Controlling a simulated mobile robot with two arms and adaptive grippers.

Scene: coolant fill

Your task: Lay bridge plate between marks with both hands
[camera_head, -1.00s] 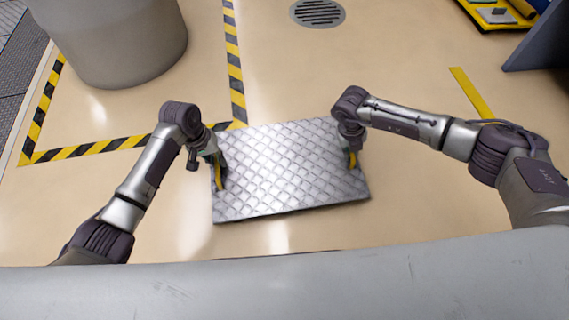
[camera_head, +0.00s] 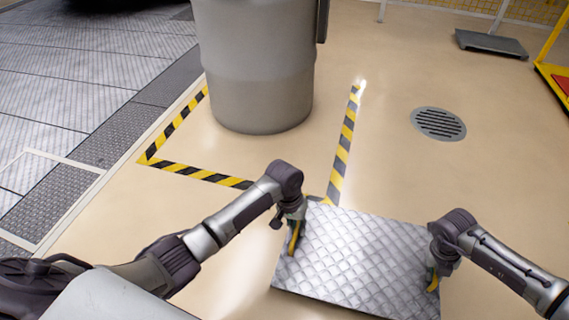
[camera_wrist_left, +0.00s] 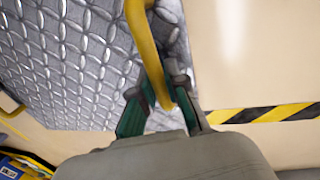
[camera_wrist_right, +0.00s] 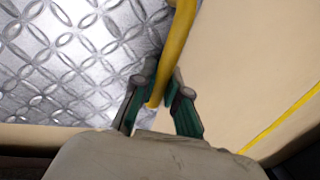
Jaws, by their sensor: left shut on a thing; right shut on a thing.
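The bridge plate (camera_head: 355,262) is a silver diamond-tread sheet with a yellow handle at each short end. My left gripper (camera_head: 296,226) is shut on the left yellow handle, which shows between its fingers in the left wrist view (camera_wrist_left: 160,70). My right gripper (camera_head: 434,274) is shut on the right yellow handle, seen in the right wrist view (camera_wrist_right: 176,50). The plate hangs between both arms; its height above the floor is hard to tell. Black-and-yellow striped marks (camera_head: 341,155) lie on the floor beyond it. The plate's far left corner overlaps the end of the striping.
A large grey cylindrical tank (camera_head: 258,70) stands inside the striped corner. A floor drain (camera_head: 438,123) lies at the right. Dark tread plating (camera_head: 118,140) and grey paving run along the left. A flat grey cart (camera_head: 490,43) stands at the back right. Beige floor is clear between.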

